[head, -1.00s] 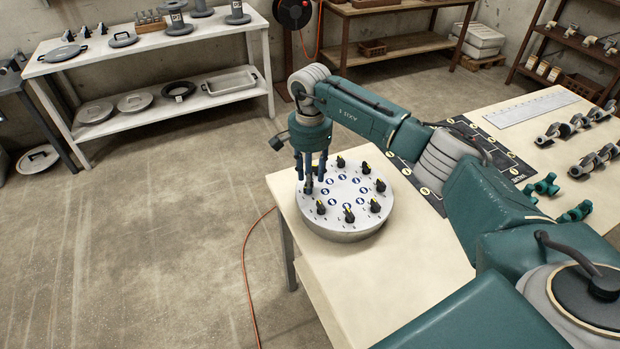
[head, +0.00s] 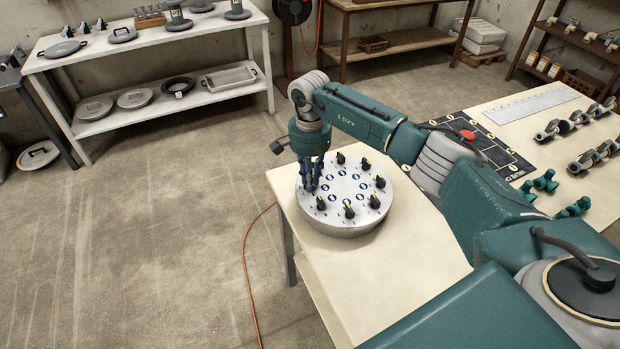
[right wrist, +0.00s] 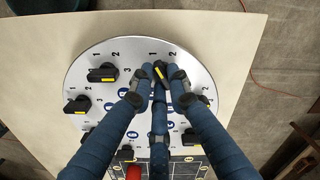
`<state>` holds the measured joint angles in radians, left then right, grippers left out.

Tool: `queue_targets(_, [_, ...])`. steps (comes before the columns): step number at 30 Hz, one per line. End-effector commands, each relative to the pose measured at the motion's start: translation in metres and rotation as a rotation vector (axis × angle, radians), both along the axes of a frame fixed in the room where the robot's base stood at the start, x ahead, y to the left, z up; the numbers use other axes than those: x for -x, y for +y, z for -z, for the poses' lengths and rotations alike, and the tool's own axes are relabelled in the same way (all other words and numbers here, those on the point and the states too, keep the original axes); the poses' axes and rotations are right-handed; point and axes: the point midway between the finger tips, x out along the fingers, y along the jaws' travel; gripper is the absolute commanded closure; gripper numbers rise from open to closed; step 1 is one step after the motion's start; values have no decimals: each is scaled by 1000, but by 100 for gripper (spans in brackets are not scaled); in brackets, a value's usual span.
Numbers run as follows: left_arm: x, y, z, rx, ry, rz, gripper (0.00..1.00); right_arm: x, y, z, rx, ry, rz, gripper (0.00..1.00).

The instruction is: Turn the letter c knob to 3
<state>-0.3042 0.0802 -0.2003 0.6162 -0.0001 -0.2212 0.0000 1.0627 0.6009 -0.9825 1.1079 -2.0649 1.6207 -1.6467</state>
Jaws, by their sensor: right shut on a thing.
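A round grey panel (head: 345,222) with a ring of black knobs stands on the table; each knob has a yellow pointer mark and numbers around it. My right gripper (head: 311,187) points down at the panel's left edge, its fingers low around one knob. In the right wrist view this knob (right wrist: 160,72) sits between the fingertips of my right gripper (right wrist: 161,88), which is shut on it. Its yellow mark shows near the printed 1. The blue badges carry letters too small to read, and the fingers cover part of the dial. My left gripper is out of view.
Neighbouring knobs (right wrist: 102,73) stand close to the held one. A black mat (head: 500,150) with a red item (head: 467,134) lies behind my right arm. Teal fittings (head: 545,181) and a ruler (head: 535,106) lie on the table. Its front part is clear.

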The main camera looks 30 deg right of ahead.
Motion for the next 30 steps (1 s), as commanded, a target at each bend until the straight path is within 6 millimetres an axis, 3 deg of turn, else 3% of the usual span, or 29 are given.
queue_targets(11, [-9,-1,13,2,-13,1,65,0,1,2,-1,-2,188,100])
queue_targets(30, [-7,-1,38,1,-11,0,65,0,4,1,-1,-1,790,100])
